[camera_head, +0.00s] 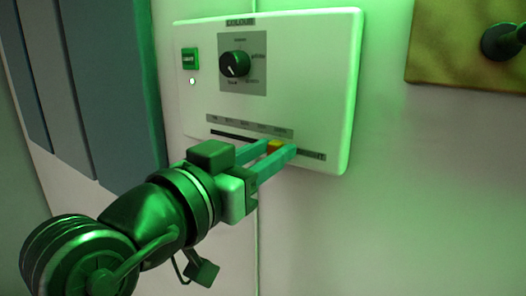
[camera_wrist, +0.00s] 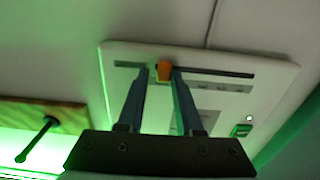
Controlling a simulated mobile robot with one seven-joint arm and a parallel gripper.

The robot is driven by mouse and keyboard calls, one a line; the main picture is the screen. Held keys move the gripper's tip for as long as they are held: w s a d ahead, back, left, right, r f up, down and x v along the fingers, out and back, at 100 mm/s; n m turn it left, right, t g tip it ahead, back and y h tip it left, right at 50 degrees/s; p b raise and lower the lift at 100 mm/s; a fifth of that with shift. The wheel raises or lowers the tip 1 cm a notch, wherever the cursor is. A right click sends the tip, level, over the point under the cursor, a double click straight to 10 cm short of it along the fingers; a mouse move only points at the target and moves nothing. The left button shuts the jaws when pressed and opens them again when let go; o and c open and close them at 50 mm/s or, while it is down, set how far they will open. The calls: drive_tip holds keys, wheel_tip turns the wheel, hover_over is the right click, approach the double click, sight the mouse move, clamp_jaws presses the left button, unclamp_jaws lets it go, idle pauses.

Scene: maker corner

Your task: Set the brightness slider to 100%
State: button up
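The control panel (camera_head: 300,60) is a white plate on the wall. Its brightness slider has an orange knob (camera_head: 273,146) in a dark horizontal slot (camera_head: 232,136). In the wrist view the fingers (camera_wrist: 161,76) are apart, with a gap at the left finger and the knob close to the right one.
Above the slider are a round black dial (camera_head: 234,64), a green button (camera_head: 190,58) and a small lit lamp (camera_head: 193,82). A yellowish board with a dark peg (camera_head: 500,42) hangs at the right. Blue-grey panels (camera_head: 100,80) stand at the left.

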drive_tip(key=shift+o, duration=1.2)
drive_tip(key=shift+s+d, duration=0.1)
drive_tip(key=shift+d, duration=0.05)
drive_tip(key=shift+a, duration=0.3)
drive_tip(key=b+v, duration=0.5)
drive_tip(key=v, duration=0.7)
drive_tip(key=shift+s+a, duration=0.15)
drive_tip(key=shift+s, duration=0.15)
